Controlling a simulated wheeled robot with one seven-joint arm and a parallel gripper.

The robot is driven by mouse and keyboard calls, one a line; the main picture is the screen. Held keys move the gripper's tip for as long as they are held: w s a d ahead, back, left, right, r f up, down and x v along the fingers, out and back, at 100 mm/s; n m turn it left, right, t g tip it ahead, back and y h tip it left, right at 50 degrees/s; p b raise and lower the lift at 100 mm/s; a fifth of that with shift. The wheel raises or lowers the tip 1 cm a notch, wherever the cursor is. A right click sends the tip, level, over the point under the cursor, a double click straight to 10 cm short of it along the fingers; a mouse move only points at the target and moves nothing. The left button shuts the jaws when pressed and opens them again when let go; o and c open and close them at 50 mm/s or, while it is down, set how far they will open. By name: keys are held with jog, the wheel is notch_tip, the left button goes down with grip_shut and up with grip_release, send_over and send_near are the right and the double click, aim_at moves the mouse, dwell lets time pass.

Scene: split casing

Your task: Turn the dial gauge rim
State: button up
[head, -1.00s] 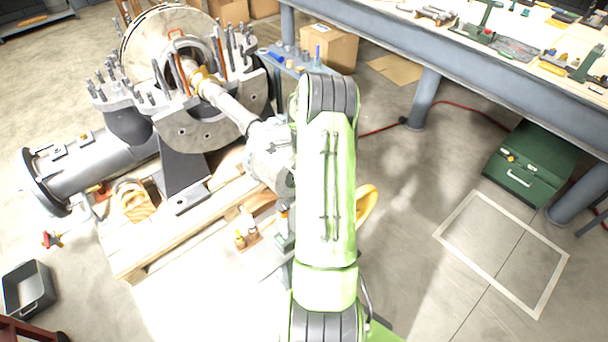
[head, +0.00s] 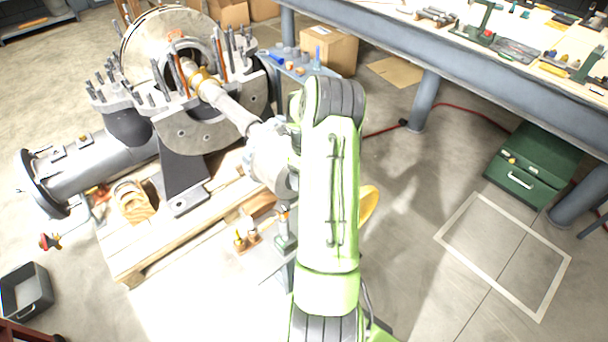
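The split casing (head: 205,140) stands on a wooden pallet with its shaft (head: 228,105) lying in it and pointing toward my arm. I cannot make out the dial gauge or its rim; it may be hidden behind my green arm or be too small to tell. My arm runs up the middle of the view and covers the area right of the shaft end. My gripper is hidden behind the arm, so its fingers do not show.
The pallet (head: 130,262) lies under the casing. A small stand (head: 285,235) and a wooden block with fittings (head: 246,240) are left of my arm. A workbench (head: 480,70) and a green toolbox (head: 530,168) stand right. The floor inside the white outline (head: 505,250) is clear.

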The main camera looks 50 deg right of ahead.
jog(key=shift+m, duration=0.6)
jog(key=o, duration=1)
jog(key=shift+o, duration=0.2)
notch_tip(320, 180, up, 16)
jog(key=p, duration=0.3)
jog(key=shift+f, duration=0.1)
